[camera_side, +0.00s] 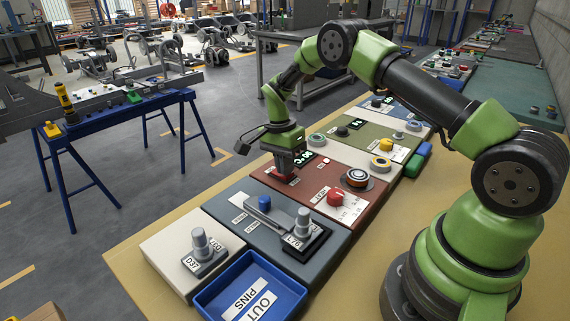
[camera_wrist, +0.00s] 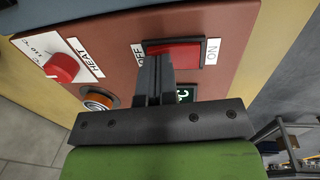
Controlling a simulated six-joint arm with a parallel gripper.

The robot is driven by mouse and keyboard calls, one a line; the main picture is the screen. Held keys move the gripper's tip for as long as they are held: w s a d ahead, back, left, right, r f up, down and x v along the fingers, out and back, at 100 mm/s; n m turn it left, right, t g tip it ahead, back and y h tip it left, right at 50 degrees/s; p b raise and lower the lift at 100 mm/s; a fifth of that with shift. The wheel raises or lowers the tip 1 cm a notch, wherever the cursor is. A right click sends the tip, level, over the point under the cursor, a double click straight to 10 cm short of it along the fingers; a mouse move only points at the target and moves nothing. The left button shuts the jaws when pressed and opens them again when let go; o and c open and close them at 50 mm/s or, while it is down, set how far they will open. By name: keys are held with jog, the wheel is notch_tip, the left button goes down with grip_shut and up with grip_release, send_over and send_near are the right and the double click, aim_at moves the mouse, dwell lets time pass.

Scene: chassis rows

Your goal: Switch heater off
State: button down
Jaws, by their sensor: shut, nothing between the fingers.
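The heater's red rocker switch (camera_wrist: 182,54) sits in a dark frame on the red-brown panel (camera_wrist: 205,20). An ON label (camera_wrist: 212,52) stands at its right end, upside down in the wrist view. A partly covered label (camera_wrist: 137,55), seemingly OFF, stands at its left end. My gripper (camera_wrist: 154,60) is shut and empty, with its fingertips over the left, OFF-side part of the rocker. I cannot tell whether they touch it or which way it is tilted. In the side view my gripper (camera_side: 285,176) points down at the switch and mostly covers it.
A red HEAT knob (camera_wrist: 62,68) and an orange-ringed round part (camera_wrist: 97,98) share the panel. A small green display (camera_wrist: 186,95) is partly hidden behind my fingers. In the side view a blue-grey panel (camera_side: 328,240) and a blue OUT PINS tray (camera_side: 211,298) lie nearer the camera.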

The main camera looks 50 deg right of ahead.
aim_at(275, 169)
jog(key=shift+s+f, duration=0.1)
jog(key=shift+f, duration=0.15)
jog(key=shift+w+r, duration=0.25)
jog(key=shift+w, duration=0.55)
jog(key=shift+r, duration=0.15)
notch_tip(275, 169, up, 14)
jog(key=w, duration=0.2)
jog(key=shift+f, duration=0.2)
